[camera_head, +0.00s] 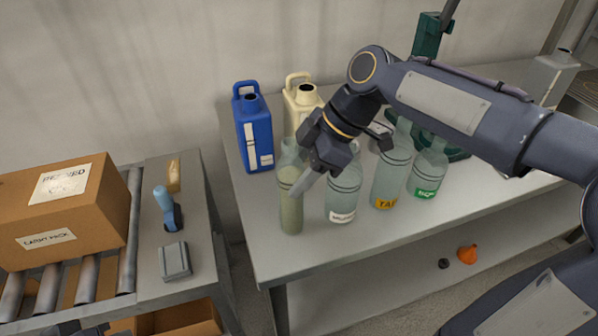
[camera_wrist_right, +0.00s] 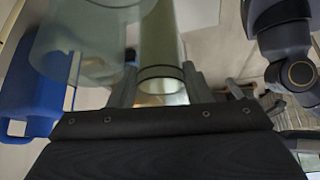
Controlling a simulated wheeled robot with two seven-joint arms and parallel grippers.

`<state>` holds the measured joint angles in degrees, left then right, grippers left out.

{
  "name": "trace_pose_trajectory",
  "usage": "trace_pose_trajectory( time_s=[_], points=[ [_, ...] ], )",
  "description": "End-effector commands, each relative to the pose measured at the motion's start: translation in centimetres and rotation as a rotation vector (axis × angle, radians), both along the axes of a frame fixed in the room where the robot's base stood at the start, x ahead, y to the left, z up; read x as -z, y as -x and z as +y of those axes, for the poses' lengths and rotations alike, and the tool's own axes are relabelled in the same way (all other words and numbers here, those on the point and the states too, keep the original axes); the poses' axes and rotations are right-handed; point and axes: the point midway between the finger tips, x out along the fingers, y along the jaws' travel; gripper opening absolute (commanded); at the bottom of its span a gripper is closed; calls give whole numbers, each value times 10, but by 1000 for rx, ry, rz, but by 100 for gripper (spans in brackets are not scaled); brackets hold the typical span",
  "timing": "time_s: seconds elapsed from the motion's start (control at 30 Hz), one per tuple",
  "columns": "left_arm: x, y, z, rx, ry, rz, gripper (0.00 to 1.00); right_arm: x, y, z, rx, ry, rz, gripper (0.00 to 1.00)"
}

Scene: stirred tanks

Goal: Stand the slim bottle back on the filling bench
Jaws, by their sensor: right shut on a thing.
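The slim bottle (camera_head: 291,205) is clear with pale green contents. It is upright at the front left of the filling bench (camera_head: 262,240). My right gripper (camera_head: 302,182) is shut on its side. In the right wrist view the slim bottle (camera_wrist_right: 160,45) runs between the two fingers (camera_wrist_right: 160,90). Its base appears over the bench top; I cannot tell whether it touches. A dark part at the lower left edge of the head view seems to be my left gripper (camera_head: 75,329), mostly cut off; its jaws do not show.
Wider clear bottles stand right of the slim one: a white-labelled one (camera_head: 343,195) close by, a yellow-labelled one (camera_head: 391,180) and a green-labelled one (camera_head: 428,172). A blue jug (camera_head: 254,130) and cream jug (camera_head: 302,100) stand behind. A carton (camera_head: 65,215) sits on rollers at left.

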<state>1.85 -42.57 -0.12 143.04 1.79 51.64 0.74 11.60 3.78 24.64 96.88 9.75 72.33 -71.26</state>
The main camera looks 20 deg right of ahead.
Motion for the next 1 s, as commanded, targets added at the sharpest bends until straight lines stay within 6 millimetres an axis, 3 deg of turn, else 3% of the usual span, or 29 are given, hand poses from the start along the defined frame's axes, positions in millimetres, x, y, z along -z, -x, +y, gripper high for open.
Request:
trace_pose_trajectory(
  time_s=[0.23,0.27,0.4,0.77,1.0],
  points=[
    [3,0,0,0,0,0,0,2,0,0,0,-1,-2,0],
    [2,0,0,0,0,0,0,2,0,0,0,0,-1,47],
    [2,0,0,0,0,0,0,1,0,0,1,0,-1,65],
    [-2,0,0,0,0,0,0,-4,0,-1,0,0,-2,66],
    [-7,0,0,0,0,0,0,-39,2,-22,3,0,-7,66]
  ],
)
